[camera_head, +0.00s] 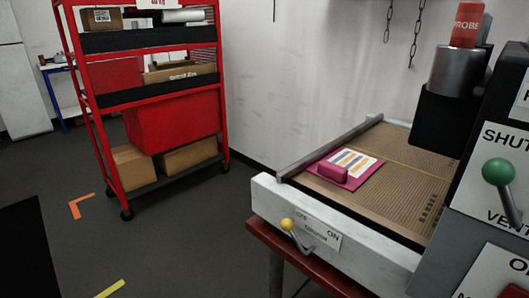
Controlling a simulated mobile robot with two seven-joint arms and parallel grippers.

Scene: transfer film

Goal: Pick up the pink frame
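The pink frame (334,174) lies flat on the brown perforated bed (410,182) of the machine at the right, near the bed's left corner. It has a raised pink block at its front edge. A white sheet with orange and grey bars shows on it. Neither of my grippers is in view, and nothing touches the frame from above.
A grey rail (330,146) runs along the bed's left edge. A dark machine head with a red probe (467,24) stands over the back right. A yellow-knobbed lever (288,225) is on the front. A red shelf cart (173,120) stands at the left, with open floor before it.

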